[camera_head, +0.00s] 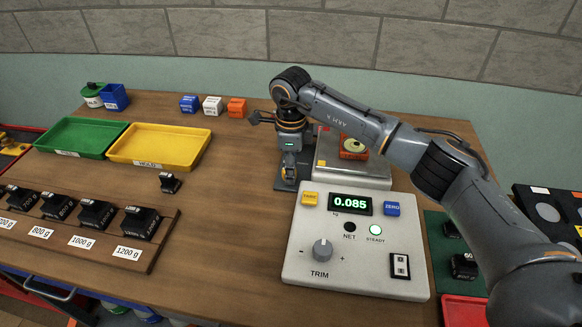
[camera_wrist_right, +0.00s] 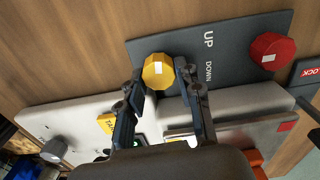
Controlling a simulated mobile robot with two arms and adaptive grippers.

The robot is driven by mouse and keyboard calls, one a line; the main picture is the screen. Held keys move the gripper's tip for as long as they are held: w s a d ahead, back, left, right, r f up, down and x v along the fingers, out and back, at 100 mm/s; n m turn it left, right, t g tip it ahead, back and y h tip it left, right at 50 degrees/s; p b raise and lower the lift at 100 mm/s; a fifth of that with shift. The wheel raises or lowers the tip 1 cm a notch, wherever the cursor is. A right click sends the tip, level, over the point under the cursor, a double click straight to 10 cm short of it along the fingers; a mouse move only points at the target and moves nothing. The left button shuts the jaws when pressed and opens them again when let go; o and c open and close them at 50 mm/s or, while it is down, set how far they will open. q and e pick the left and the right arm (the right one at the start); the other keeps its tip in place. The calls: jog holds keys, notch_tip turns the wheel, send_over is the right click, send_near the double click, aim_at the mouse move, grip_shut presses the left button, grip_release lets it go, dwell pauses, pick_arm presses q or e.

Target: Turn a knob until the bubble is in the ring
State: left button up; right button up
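A yellow faceted knob (camera_wrist_right: 158,70) with a white mark sits on a dark plate (camera_wrist_right: 222,38) lettered UP and DOWN. My right gripper (camera_wrist_right: 160,77) has its fingers apart, one on each side of this knob, with narrow gaps. In the head view my right gripper (camera_head: 289,172) points down over the plate, left of the scale, with yellow showing at its fingertips. A red knob (camera_wrist_right: 271,51) sits on the same plate near a LOCK label. I see no bubble or ring in either view. My left gripper is out of view.
The scale's panel (camera_head: 322,278) reads 0.085 and has a grey TRIM knob (camera_head: 322,250). A red-orange weight (camera_head: 353,148) sits on its pan. Green (camera_head: 62,152) and yellow (camera_head: 118,163) trays and several black weights stand left. The table between is mostly clear.

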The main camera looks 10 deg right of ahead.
jog(key=shift+m, duration=0.3)
jog(key=shift+c, duration=0.3)
jog(key=shift+m+b, duration=0.3)
jog(key=shift+b, duration=0.05)
jog(key=m+b, duration=0.1)
jog(key=m, duration=0.2)
jog(key=m+b, duration=0.1)
jog(key=m, duration=0.4)
jog(key=shift+s+a+m+b, duration=0.1)
jog(key=shift+s+m+b, duration=0.05)
jog(key=shift+m+b, duration=0.2)
jog(key=o, duration=1.1)
jog(key=shift+o, duration=0.2)
jog(key=shift+r, duration=0.15)
notch_tip(320, 180, up, 12)
